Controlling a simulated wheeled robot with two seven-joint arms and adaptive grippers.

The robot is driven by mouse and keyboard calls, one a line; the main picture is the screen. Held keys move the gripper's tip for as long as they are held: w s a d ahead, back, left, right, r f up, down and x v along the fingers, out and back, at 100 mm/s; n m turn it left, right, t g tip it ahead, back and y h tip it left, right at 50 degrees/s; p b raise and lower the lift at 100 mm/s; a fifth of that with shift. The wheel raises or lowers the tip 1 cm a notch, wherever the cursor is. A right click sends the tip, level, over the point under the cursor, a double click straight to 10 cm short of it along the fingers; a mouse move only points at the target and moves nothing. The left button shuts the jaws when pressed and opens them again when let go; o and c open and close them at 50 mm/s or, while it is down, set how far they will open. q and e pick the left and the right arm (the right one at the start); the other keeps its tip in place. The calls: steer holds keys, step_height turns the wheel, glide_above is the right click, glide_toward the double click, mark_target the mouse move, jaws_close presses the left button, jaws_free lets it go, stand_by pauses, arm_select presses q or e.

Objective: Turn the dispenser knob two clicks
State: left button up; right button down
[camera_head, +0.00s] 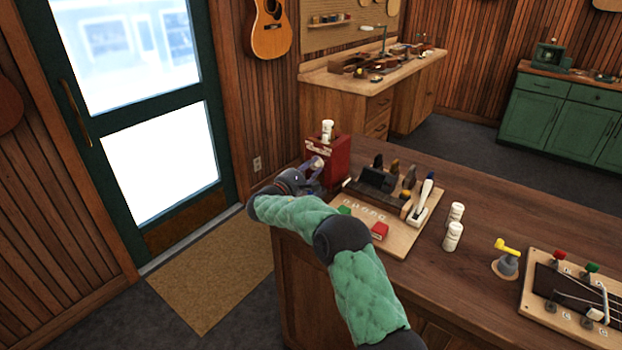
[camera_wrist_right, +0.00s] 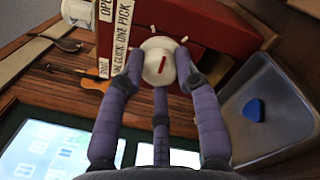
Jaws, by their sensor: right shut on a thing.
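The red dispenser (camera_head: 337,160) stands at the far left end of the wooden counter, with a white bottle on top. In the right wrist view its red face (camera_wrist_right: 215,20) carries white labels, one reading "ONE CLICK ONE PICK". The round white knob (camera_wrist_right: 158,62) has a red mark that stands nearly upright in that view. My right gripper (camera_wrist_right: 157,75) is shut on the knob, its purple fingers around it. A blue pick (camera_wrist_right: 254,110) lies in a grey tray (camera_wrist_right: 232,125) beside the gripper. My left gripper is not in view.
White bottles (camera_head: 453,236), a yellow-handled crank (camera_head: 507,250) and a ukulele neck jig (camera_head: 575,300) stand farther right.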

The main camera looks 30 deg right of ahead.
steer(key=m+b, duration=0.3)
steer(key=shift+d+r+m, duration=0.1)
steer(key=shift+d+m, duration=0.05)
steer(key=shift+m, duration=0.25)
steer(key=shift+r+m+g+b, duration=0.15)
steer(key=shift+m+g+b, duration=0.15)
steer(key=shift+m+b, duration=1)
steer(key=shift+m+p, duration=0.3)
steer(key=shift+m, duration=0.2)
steer(key=c, duration=0.9)
jaws_free()
steer(key=shift+d, duration=0.1)
steer(key=shift+f, duration=0.2)
